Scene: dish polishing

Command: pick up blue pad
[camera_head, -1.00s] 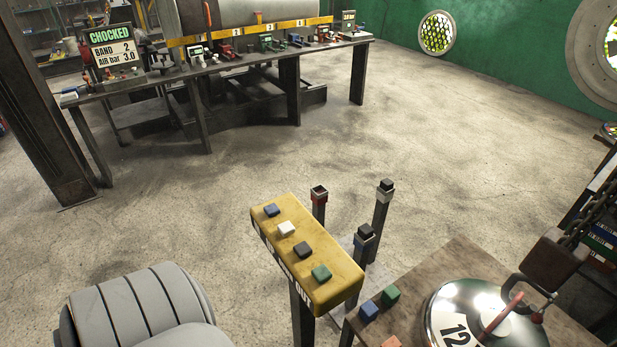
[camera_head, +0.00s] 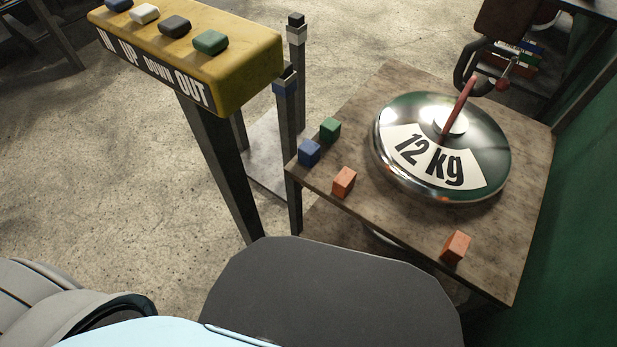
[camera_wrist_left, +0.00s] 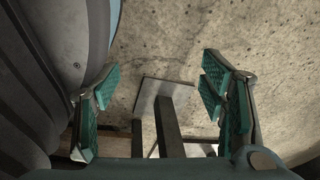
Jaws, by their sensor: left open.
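A small blue block (camera_head: 309,152), which looks like the blue pad, sits at the left corner of a brown worktable in the head view, beside a green block (camera_head: 330,129). Floor and a dark post lie beyond the fingers; no blue pad is visible there. My right gripper is not in view.
The worktable (camera_head: 390,75) also holds two orange blocks (camera_head: 344,182) and a round polished 12 kg weight (camera_head: 440,145). The yellow panel (camera_head: 245,70) stands on a post left of the table, with dark capped posts (camera_head: 297,60) behind it. Open floor lies at left.

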